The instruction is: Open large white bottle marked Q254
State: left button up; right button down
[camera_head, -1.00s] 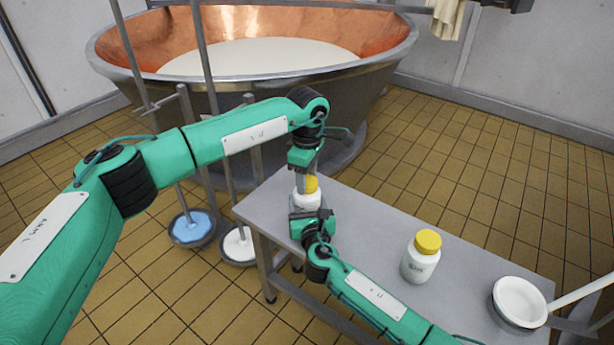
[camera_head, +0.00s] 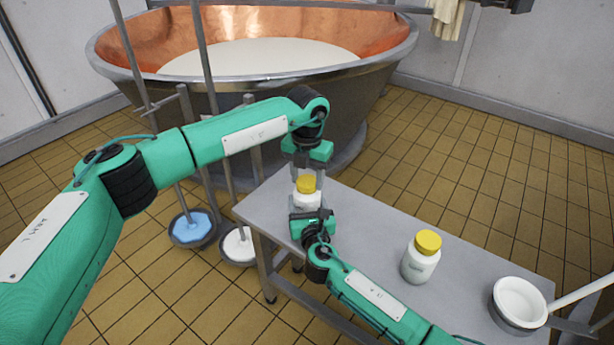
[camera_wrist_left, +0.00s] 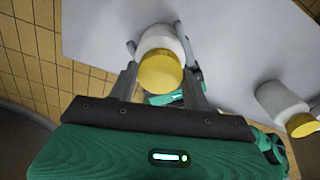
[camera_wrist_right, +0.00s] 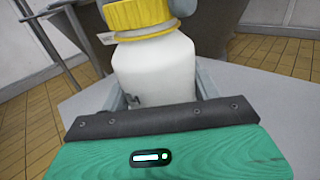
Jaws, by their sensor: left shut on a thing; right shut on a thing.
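A white bottle (camera_head: 306,201) with a yellow cap (camera_head: 307,184) stands upright at the far left end of the metal table (camera_head: 372,232). My left gripper (camera_head: 307,178) points down from above, its fingers shut on either side of the cap, as the left wrist view also shows the cap (camera_wrist_left: 160,71). My right gripper (camera_head: 308,209) is shut on the bottle's body, which fills the middle of the right wrist view (camera_wrist_right: 155,75). The cap sits on the bottle's neck. The bottle's marking cannot be read; its front is partly hidden by my right gripper.
A second white bottle (camera_head: 420,262) with a yellow cap stands mid-table; its small label is unreadable. A white bowl-like pot (camera_head: 519,301) is at the right end. A large copper vat (camera_head: 250,72) stands behind. Poles with blue (camera_head: 192,228) and white discs stand left of the table.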

pick_arm(q)
jog(key=n, duration=0.4)
jog(key=shift+n, duration=0.4)
jog(key=n, duration=0.9)
jog(key=shift+r, duration=0.15)
jog(key=shift+r, duration=1)
